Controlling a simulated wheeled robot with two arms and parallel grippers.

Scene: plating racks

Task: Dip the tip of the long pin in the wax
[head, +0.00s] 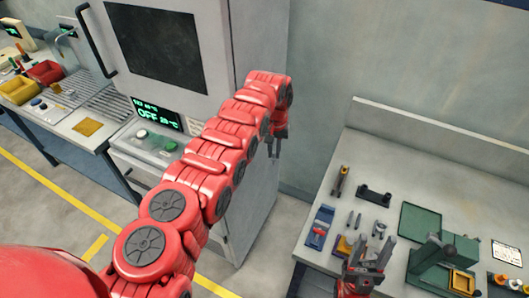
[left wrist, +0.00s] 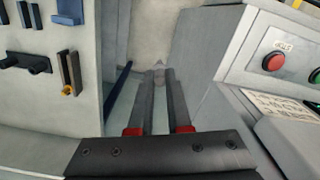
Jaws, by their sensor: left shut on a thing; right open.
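My left gripper (head: 275,147) hangs in front of the grey cabinet's right side, left of the bench. In the left wrist view its two dark fingers (left wrist: 157,100) are closed on a small grey pointed thing (left wrist: 159,73). It may be the long pin, but only its tip end shows and I cannot tell its length. My right gripper (head: 370,255) is open and empty above the bench's front edge. Small grey pins (head: 354,220) lie on the bench to its upper left. I cannot tell which thing holds the wax.
The right bench (head: 308,252) bears a blue thing (head: 319,228), a black holder (head: 374,195), an upright dark and yellow piece (head: 340,181), a green mat (head: 420,224) and a green machine (head: 436,262). The grey cabinet (head: 253,205) has a display and buttons. Floor shows between cabinet and bench.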

